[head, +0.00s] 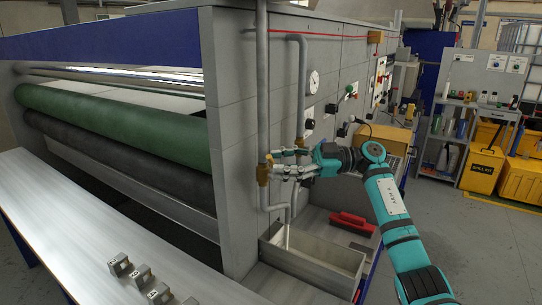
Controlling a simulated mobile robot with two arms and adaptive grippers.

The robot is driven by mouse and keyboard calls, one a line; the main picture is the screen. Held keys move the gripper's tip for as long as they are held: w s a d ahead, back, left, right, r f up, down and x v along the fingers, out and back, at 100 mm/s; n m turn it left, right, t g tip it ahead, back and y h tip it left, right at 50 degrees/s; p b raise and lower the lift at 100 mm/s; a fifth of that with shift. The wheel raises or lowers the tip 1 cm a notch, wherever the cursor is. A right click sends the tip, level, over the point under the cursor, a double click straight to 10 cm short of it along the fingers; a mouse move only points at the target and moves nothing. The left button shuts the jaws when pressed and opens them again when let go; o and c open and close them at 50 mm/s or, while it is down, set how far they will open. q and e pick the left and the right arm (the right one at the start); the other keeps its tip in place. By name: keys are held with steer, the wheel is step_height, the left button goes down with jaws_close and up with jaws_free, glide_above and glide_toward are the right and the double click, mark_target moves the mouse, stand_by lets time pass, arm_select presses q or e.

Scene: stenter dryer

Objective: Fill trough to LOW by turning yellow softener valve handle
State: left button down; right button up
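My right gripper (275,161) reaches in from the right to the two grey vertical pipes on the machine's end. Its fingertips are by a brass-yellow valve body (263,176) on the left pipe. The fingers cover this spot, and I cannot make out the yellow handle or tell whether they grip it. Below, a grey open trough (345,277) stands at the machine's foot. A thin pale vertical line (287,237) runs from the pipe end into it; I cannot tell whether it is liquid. The level and LOW mark are not readable. My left gripper is out of view.
A red-handled tool (352,222) lies on the ledge behind the trough. A cardboard box (383,138) is beyond my arm. Green and dark rollers (120,128) and a pale table (75,215) with small metal blocks are at left. Open floor lies at right.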

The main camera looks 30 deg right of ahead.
steer(key=shift+x, duration=1.35)
jaws_close()
